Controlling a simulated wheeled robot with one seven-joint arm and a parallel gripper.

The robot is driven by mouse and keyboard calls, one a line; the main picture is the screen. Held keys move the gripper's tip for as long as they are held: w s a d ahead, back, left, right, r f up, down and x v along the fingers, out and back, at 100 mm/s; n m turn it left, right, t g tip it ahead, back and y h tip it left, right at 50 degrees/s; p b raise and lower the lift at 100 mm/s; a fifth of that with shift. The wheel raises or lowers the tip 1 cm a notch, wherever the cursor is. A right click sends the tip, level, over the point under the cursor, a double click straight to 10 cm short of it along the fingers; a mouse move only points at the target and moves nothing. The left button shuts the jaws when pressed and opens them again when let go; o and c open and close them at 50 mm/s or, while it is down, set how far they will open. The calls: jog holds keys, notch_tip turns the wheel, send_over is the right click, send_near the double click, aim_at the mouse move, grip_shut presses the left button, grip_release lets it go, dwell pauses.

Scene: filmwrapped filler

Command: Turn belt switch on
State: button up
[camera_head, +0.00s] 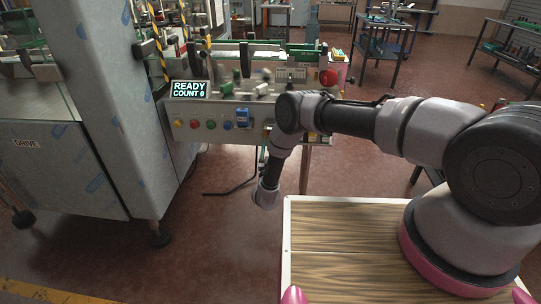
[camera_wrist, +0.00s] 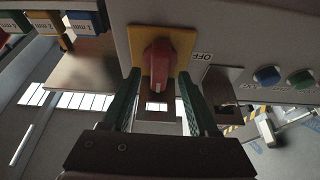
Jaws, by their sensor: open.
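The belt switch is a red rotary knob (camera_wrist: 158,62) on a yellow plate (camera_wrist: 183,38) in the wrist view, with a label reading OFF beside it on the right. The knob's handle stands roughly upright in that picture, with a pale mark near its lower end. My gripper (camera_wrist: 160,82) is open, with one green finger on each side of the knob. Whether either finger touches the knob I cannot tell. In the head view my arm hides the knob, and the gripper's fingers cannot be made out.
The control panel (camera_head: 217,136) carries several coloured buttons and a blue block (camera_head: 243,118). A display (camera_head: 189,89) reads READY COUNT 0. A red emergency-stop button (camera_head: 328,77) sits at the panel's right. Blue (camera_wrist: 267,76) and green (camera_wrist: 301,79) buttons lie right of the switch.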

jog(key=v, duration=0.8)
jog(key=shift+s+f, duration=0.15)
